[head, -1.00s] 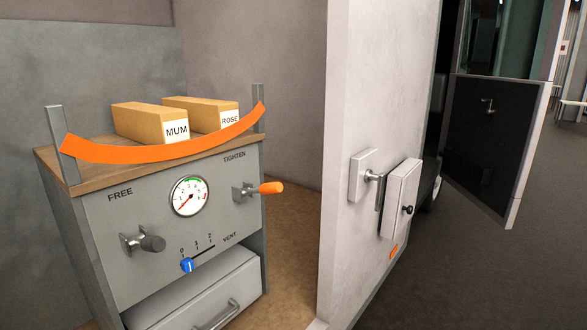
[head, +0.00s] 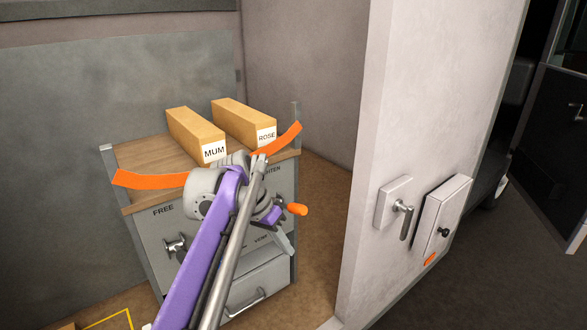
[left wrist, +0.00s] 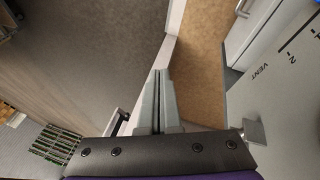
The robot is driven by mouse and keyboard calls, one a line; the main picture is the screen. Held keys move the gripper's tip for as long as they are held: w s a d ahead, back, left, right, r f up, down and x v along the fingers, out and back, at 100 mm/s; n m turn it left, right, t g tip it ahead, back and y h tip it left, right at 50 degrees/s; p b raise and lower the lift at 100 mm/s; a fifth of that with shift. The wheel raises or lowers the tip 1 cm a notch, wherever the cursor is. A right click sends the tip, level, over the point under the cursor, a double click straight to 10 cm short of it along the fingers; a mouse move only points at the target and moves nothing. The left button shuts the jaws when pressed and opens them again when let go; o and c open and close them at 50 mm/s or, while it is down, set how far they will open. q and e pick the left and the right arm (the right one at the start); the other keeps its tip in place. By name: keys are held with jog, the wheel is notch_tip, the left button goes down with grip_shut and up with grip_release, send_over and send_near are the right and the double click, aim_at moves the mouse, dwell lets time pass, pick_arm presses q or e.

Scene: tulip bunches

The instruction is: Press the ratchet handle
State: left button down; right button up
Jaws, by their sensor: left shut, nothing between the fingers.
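The ratchet handle, with its orange grip (head: 297,209), sticks out from the grey cabinet front (head: 160,228) under the TIGHTEN label in the head view. My left gripper (head: 286,246) has its grey fingers just below the orange grip. Whether they touch the handle I cannot tell. In the left wrist view the gripper's fingers (left wrist: 158,98) are together and empty, and no orange grip shows there. My left arm hides the gauge, the vent slider and part of the orange strap (head: 150,179). My right gripper is not in view.
Two boxes, MUM (head: 197,136) and ROSE (head: 245,120), stand on the cabinet's wooden top. A drawer (head: 262,285) is below and a FREE-side knob (head: 175,246) at left. A pale wall panel (head: 400,110) with a lever handle (head: 404,212) stands to the right.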

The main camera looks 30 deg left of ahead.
aim_at(290, 205)
pick_arm(q)
jog(key=w+a+r+m+t+h+p, duration=0.1)
jog(key=w+a+r+p, duration=0.2)
jog(key=r, duration=0.6)
jog(key=w+a+r+h+p, duration=0.1)
jog(key=w+a+r+p, duration=0.3)
jog(key=a+r, duration=0.3)
notch_tip(290, 205, up, 3)
jog(key=shift+a+f+m+t+h, duration=0.15)
jog(key=shift+a+m+t+h, duration=0.15)
jog(key=shift+m+t, duration=0.1)
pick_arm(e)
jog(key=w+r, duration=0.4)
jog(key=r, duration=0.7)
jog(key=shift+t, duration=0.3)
pick_arm(q)
jog(key=shift+d, duration=0.1)
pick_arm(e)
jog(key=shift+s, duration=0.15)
